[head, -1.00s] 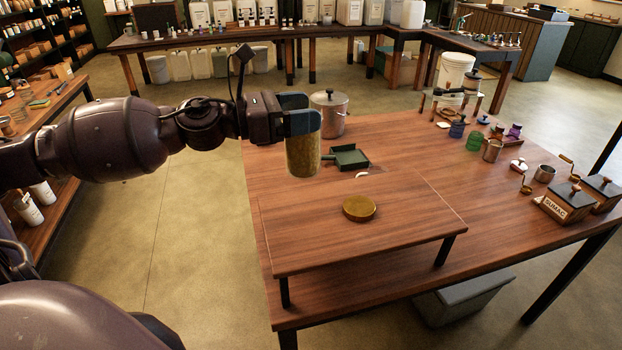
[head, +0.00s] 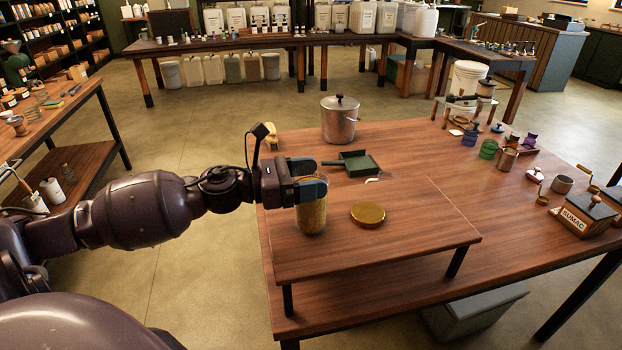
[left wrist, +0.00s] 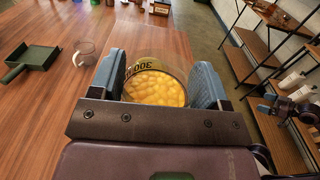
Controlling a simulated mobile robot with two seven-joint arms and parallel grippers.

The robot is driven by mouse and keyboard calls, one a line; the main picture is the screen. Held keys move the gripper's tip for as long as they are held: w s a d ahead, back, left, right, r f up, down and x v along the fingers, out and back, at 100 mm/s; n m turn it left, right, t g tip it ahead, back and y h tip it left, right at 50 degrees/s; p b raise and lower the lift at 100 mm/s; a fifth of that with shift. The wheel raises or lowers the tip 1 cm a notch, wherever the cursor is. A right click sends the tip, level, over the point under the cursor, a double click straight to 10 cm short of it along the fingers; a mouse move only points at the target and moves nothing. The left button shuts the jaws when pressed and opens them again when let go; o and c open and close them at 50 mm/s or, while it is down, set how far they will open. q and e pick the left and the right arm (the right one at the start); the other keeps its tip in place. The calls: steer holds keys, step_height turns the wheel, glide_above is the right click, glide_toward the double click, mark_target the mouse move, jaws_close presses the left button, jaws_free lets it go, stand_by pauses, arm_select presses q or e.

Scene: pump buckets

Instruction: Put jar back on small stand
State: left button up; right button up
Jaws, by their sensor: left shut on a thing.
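The jar (head: 312,216) is clear glass with yellowish contents. My left gripper (head: 309,188) is shut on its upper part and holds it upright over the left part of the small wooden stand (head: 410,236). The jar's base is at or just above the stand top; I cannot tell if it touches. In the left wrist view the jar (left wrist: 155,90) sits between both fingers, its mouth open and yellow pieces showing inside. A round gold lid (head: 368,214) lies on the stand to the right of the jar.
A metal pot (head: 340,120) and a green dustpan (head: 352,163) stand behind the small stand. A grinder box marked SUMAC (head: 586,214) and several small cups are at the table's right. The right part of the stand is bare.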

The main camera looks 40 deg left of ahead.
arm_select(q)
steer(key=shift+f, duration=0.15)
steer(key=o, duration=1.6)
steer(key=v, duration=1.2)
